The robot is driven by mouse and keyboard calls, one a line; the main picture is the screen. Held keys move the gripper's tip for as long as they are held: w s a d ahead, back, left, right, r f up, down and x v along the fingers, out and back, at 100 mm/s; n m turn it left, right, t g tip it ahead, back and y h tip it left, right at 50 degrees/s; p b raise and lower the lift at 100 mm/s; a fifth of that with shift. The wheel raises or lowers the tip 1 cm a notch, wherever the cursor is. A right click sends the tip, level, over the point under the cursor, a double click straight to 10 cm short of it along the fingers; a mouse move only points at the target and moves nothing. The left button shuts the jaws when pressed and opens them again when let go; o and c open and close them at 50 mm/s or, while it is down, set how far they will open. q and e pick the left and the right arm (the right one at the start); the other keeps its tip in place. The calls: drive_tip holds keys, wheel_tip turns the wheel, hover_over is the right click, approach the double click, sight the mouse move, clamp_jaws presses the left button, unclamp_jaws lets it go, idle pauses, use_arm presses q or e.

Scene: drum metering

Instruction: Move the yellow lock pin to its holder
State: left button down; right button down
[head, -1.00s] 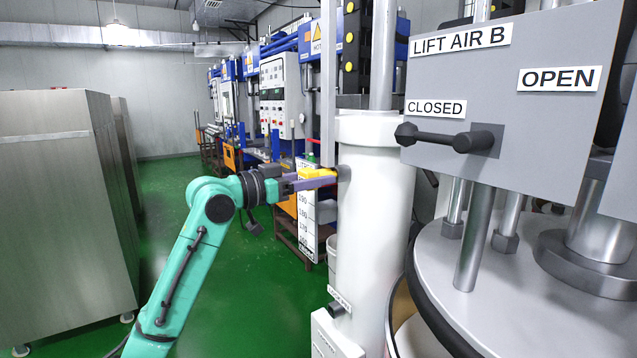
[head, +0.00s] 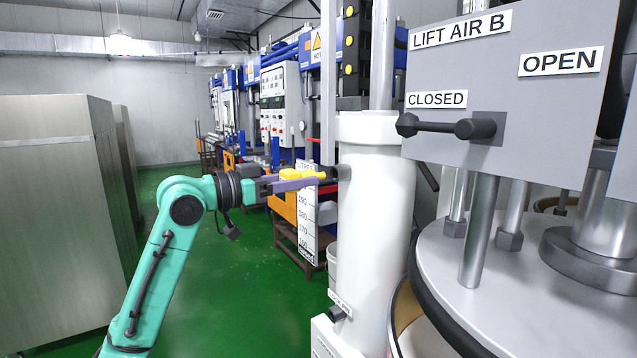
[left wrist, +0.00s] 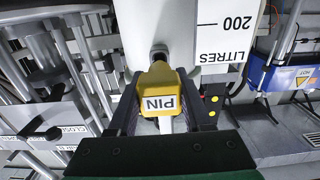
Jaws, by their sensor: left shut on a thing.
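The yellow lock pin (head: 291,175) is held level in my left gripper (head: 305,182), left of the white column (head: 375,225). In the left wrist view the pin (left wrist: 158,84) has a PIN label and lies between the fingers of my gripper (left wrist: 160,95). A dark round socket (head: 341,172) on the column lies just beyond the pin. I cannot tell whether the pin's tip is still inside it. Low on the column, a short dark tube (head: 337,313) sits beneath a small tilted label, apparently the holder. My right gripper is not in view.
A grey panel (head: 500,90) marked LIFT AIR B, with a dark handle (head: 450,127), stands right of the column above a round metal lid (head: 500,270). A litre scale (head: 307,230) hangs behind the gripper. Steel cabinets (head: 55,220) stand left; green floor between is clear.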

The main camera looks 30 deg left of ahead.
use_arm(q)
drive_tip(key=shift+s+a, duration=0.2)
drive_tip(key=shift+s, duration=0.25)
drive_tip(key=shift+b, duration=0.3)
drive_tip(key=shift+s+a+f, duration=0.1)
drive_tip(key=shift+s+a, duration=0.05)
drive_tip(key=shift+s, duration=0.05)
drive_tip(key=b+v, duration=0.2)
drive_tip(key=v, duration=0.1)
drive_tip(key=shift+s+a, duration=0.1)
drive_tip(key=shift+s, duration=0.1)
idle(1.3)
